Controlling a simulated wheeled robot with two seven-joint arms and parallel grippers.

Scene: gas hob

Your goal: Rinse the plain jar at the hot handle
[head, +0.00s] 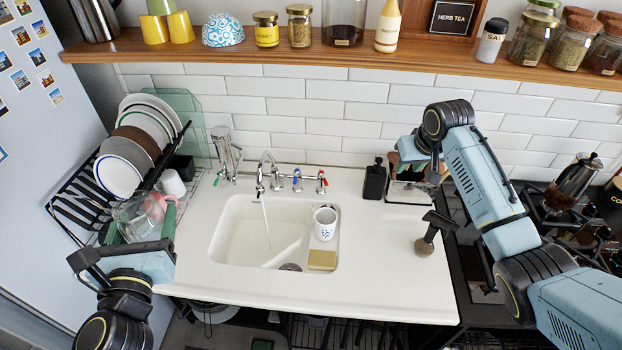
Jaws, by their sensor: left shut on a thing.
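A clear glass jar (135,216) is in my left gripper (141,225), beside the dish rack at the left of the sink. The gripper is shut on the jar, with a finger on each side. The faucet (262,178) stands behind the white sink basin (225,225), and a thin stream of water (266,222) falls from its spout into the basin. A red-marked handle (321,183) and a blue-marked handle (297,179) are right of the spout. My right gripper (412,166) is over the back right counter, near a caddy; its fingers are too unclear to judge.
A blue-patterned white mug (325,222) and a yellow sponge (322,260) are in the sink's right side. A dark bottle (375,180) and a dark-handled tool (431,234) stand on the right counter. Plates (121,176) fill the left rack. A shelf (350,56) crosses above.

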